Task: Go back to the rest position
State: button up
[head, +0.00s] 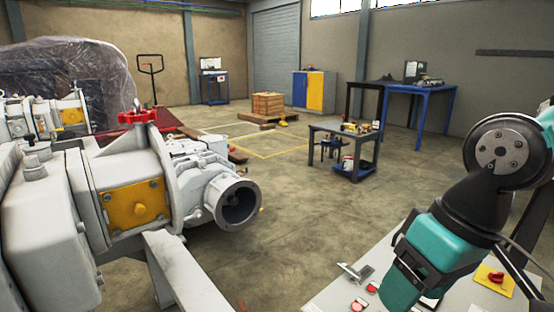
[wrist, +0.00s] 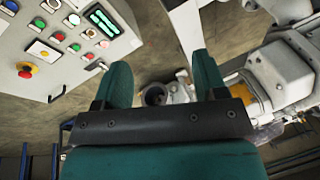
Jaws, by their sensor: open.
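My gripper (wrist: 163,75) shows in the wrist view with its two teal fingers spread apart and nothing held between them. The floor and a round pipe opening show beyond the gap. The large grey vacuum machine (head: 75,195) fills the left of the head view, with a yellow plate, a red valve handle (head: 138,117) and an open round flange (head: 238,201). The machine also shows at the right of the wrist view (wrist: 285,68).
A control panel (wrist: 62,35) with buttons and a red emergency stop is at the wrist view's upper left. A dark cart (head: 345,150) stands farther back. Open floor lies between.

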jog(key=s+a+n, duration=0.1)
jog(key=s+n, duration=0.1)
jog(key=s, duration=0.3)
notch_tip(320, 180, up, 30)
jog(key=p, duration=3)
jog(key=shift+s+a+f+g+y, duration=0.2)
jog(key=shift+s+a+g+y, duration=0.05)
jog(key=shift+s+g+y, duration=0.05)
